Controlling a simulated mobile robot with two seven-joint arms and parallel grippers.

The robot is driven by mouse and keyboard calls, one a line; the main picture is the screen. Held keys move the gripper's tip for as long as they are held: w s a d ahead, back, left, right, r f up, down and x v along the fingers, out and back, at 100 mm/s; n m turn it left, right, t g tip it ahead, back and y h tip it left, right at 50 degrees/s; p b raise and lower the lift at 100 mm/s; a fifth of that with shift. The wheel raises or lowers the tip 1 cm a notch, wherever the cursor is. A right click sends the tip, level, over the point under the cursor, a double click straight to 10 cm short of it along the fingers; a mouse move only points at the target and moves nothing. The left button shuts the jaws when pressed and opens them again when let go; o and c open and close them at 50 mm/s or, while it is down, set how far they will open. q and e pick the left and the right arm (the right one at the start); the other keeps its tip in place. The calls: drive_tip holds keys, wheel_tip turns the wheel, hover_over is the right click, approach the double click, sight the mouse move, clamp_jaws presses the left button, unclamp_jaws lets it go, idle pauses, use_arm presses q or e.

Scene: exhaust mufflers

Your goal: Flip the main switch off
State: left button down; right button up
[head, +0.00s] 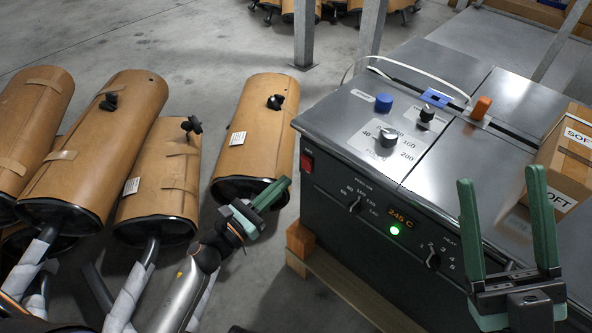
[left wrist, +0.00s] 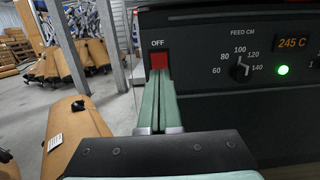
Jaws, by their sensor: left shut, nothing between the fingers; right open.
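The main switch (head: 307,160) is a small red rocker at the upper left of the dark machine's front panel. In the left wrist view the red switch (left wrist: 159,61) sits under the word OFF. My left gripper (head: 287,183) is shut and empty, just left of and below the switch in the head view. In the left wrist view its green fingertips (left wrist: 160,76) point at the switch's lower edge; I cannot tell whether they touch it. My right gripper (head: 501,182) is open and empty in front of the machine's right part.
The display (head: 401,219) reads 245 C and a green lamp (head: 395,231) is lit. Knobs (head: 355,204) sit on the panel. A cardboard box (head: 568,160) stands on the machine top at right.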

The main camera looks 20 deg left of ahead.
sight(305, 161)
use_arm(q)
drive_tip(key=x, duration=0.5)
drive_tip(key=shift+w+d, duration=0.1)
drive_tip(key=shift+w, duration=0.15)
drive_tip(key=shift+w+d+r+g+p, duration=0.1)
drive_tip(key=shift+w+r+g+p, duration=0.15)
drive_tip(key=shift+r+p, duration=0.65)
drive_tip(key=shift+f, duration=0.6)
